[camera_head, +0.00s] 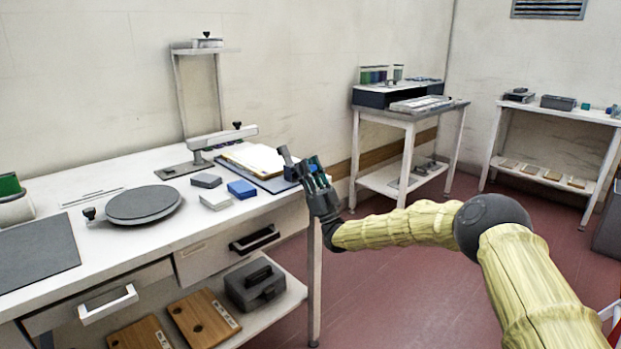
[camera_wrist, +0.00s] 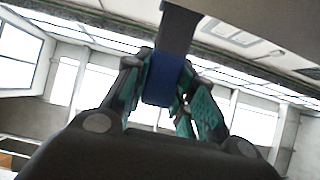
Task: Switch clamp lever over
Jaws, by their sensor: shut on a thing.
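The clamp lever shows in the wrist view as a dark grey bar (camera_wrist: 180,28) ending in a blue grip (camera_wrist: 160,82). My gripper (camera_wrist: 165,88) is shut on the blue grip, with a teal-padded finger on each side of it. In the head view my gripper (camera_head: 304,170) is at the right end of the white workbench (camera_head: 130,238), fingers pointing up. A blue part (camera_head: 291,173) shows beside the fingers at the bench edge. The fingers hide much of the lever there, and its exact angle cannot be told.
A clipboard (camera_head: 262,160), a blue block (camera_head: 242,189), grey blocks (camera_head: 206,181) and a round turntable (camera_head: 145,203) lie on the bench. A post with an arm (camera_head: 222,138) stands behind. Red floor (camera_head: 400,280) is open to the right.

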